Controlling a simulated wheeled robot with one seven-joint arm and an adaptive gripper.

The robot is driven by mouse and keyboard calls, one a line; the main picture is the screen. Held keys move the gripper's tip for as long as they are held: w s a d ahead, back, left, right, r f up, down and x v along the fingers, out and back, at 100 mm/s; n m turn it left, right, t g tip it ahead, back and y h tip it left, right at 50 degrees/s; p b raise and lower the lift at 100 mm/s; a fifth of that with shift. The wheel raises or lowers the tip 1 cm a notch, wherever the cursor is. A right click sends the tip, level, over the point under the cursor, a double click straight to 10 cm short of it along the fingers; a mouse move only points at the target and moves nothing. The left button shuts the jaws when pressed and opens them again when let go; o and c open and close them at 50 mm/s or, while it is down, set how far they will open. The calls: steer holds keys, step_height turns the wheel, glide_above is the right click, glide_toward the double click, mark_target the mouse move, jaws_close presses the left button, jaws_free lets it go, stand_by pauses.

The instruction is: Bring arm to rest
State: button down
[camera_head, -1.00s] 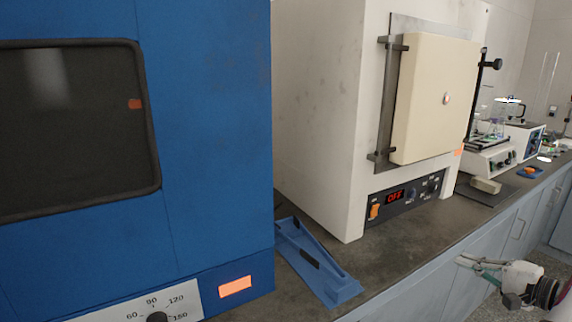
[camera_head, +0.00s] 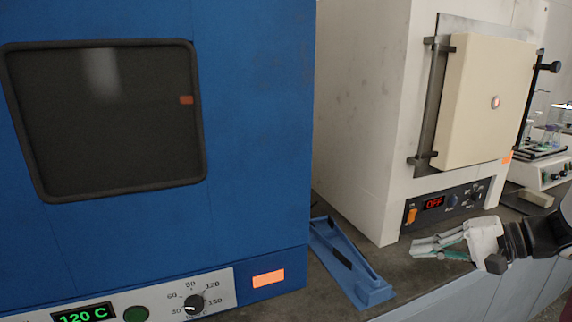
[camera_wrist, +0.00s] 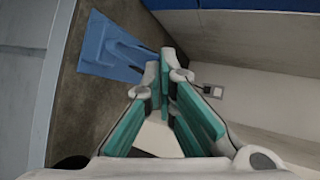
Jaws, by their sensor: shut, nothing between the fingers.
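My gripper (camera_head: 418,247) is at the right of the head view, in front of the white furnace (camera_head: 365,130) near the counter's front edge. Its fingers point left, towards the blue stand (camera_head: 372,291). The fingers are together and hold nothing. In the wrist view the teal-padded fingers (camera_wrist: 165,68) converge at the tips, with the blue stand (camera_wrist: 97,45) beyond them, apart from them.
A blue oven (camera_head: 260,130) with a dark window and a 120 C display fills the left. The furnace door is closed and its display reads OFF. Glassware on a white device (camera_head: 546,170) stands at the far right. The dark counter (camera_wrist: 85,120) has bare room beside the stand.

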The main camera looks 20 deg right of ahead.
steer(key=s+a+r+n+g+h, duration=0.1)
steer(key=s+a+r+n+g, duration=0.2)
steer(key=a, duration=0.7)
steer(key=s+a+r+n+g, duration=0.1)
steer(key=s+a+n+g, duration=0.3)
steer(key=a, duration=0.5)
steer(key=s+a+n+h, duration=0.3)
steer(key=s+h, duration=0.4)
steer(key=s, duration=0.6)
step_height(320, 180, up, 14)
steer(key=t+p, duration=0.1)
steer(key=p, duration=1.1)
steer(key=shift+w+d+f+t, duration=0.15)
steer(key=shift+w+d+t, duration=0.05)
steer(key=shift+w+t, duration=0.2)
steer(key=shift+d+h, duration=0.1)
steer(key=shift+h, duration=0.2)
